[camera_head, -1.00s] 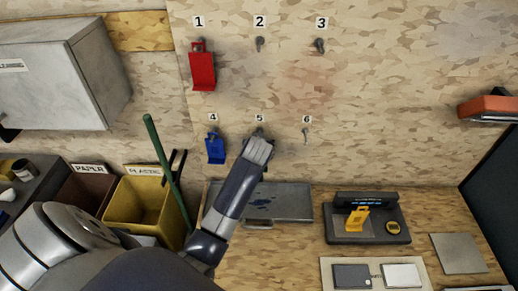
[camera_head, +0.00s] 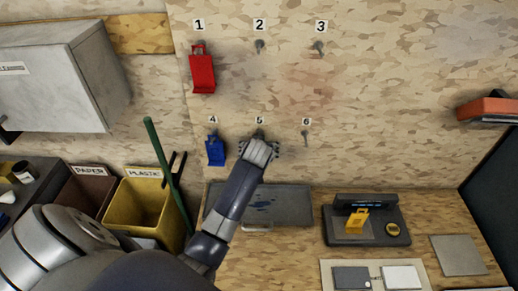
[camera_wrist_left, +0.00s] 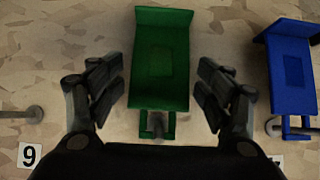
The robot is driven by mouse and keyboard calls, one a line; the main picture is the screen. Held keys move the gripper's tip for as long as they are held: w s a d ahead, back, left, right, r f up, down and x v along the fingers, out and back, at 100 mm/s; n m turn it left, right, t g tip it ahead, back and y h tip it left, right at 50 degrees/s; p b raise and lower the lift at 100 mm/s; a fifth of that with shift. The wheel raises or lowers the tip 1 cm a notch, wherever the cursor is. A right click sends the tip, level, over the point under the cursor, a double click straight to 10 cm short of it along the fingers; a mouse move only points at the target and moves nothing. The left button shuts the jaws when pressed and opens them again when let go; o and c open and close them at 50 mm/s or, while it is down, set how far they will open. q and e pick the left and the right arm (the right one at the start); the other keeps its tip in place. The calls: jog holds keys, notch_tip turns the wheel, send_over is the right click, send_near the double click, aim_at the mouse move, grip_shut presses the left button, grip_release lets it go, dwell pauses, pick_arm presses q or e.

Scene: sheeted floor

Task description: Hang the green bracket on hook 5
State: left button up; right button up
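The green bracket (camera_wrist_left: 163,60) shows in the left wrist view, which is upside down, against the board. Its frame-like end surrounds a hook peg (camera_wrist_left: 157,125), so it appears to hang on hook 5 (camera_head: 259,133). My left gripper (camera_head: 258,152) is in front of the board just below label 5 and hides the bracket in the head view. In the left wrist view my left gripper (camera_wrist_left: 160,92) is open, its fingers on either side of the bracket with visible gaps. My right gripper is not in view.
A blue bracket (camera_head: 215,151) hangs on hook 4, a red one (camera_head: 202,73) on hook 1. Hooks 2 (camera_head: 259,45), 3 (camera_head: 319,47) and 6 (camera_head: 305,137) are bare.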

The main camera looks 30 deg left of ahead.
pick_arm(q)
jog(key=shift+f, duration=0.1)
jog(key=shift+s, duration=0.1)
jog(key=v, duration=1.2)
